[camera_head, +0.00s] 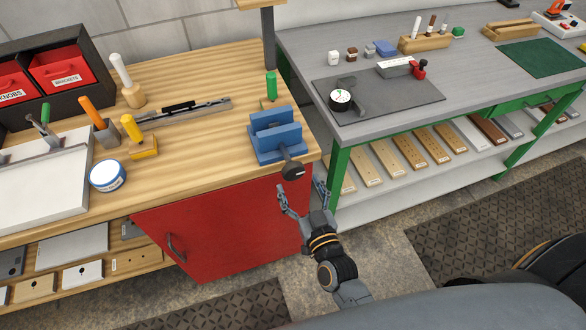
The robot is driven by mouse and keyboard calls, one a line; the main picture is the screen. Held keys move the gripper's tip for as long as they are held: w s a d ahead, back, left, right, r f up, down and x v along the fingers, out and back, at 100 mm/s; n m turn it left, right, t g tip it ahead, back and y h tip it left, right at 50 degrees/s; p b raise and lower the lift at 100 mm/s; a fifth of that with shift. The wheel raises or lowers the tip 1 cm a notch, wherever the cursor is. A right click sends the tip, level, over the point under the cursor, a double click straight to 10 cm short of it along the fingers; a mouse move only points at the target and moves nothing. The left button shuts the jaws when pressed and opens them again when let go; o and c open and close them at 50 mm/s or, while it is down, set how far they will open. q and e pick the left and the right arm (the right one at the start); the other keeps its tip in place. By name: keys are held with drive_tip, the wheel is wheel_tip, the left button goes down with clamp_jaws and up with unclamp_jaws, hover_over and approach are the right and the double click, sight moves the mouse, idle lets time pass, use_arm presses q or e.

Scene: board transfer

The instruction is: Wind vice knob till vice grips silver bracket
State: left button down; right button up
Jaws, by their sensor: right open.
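A blue vice (268,150) stands at the right front corner of the wooden bench. Its dark round knob (293,171) sticks out toward me past the bench's front edge. My right gripper (302,190) is open and empty just below and in front of the knob, with its two fingers spread and pointing up toward it. The fingers appear apart from the knob. I cannot make out a silver bracket between the vice jaws. My left gripper is not in view.
The wooden bench (215,75) holds a green-handled tool (271,87), a long metal piece (185,112) and a blue-and-white tin (108,175). A red cabinet front (225,225) lies below. A grey table (310,60) with a dark mat stands at right.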

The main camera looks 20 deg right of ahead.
sight(294, 175)
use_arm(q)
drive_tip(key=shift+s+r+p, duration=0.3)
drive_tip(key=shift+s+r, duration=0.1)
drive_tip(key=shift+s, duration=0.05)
use_arm(e)
drive_tip(key=w, duration=0.5)
drive_tip(key=shift+a, duration=0.1)
drive_tip(key=shift+s, duration=0.1)
drive_tip(key=c, duration=1.1)
drive_tip(key=shift+c, duration=0.2)
drive_tip(key=m, duration=0.2)
drive_tip(key=shift+m, duration=0.4)
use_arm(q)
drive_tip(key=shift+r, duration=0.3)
use_arm(e)
drive_tip(key=shift+m, duration=1.9)
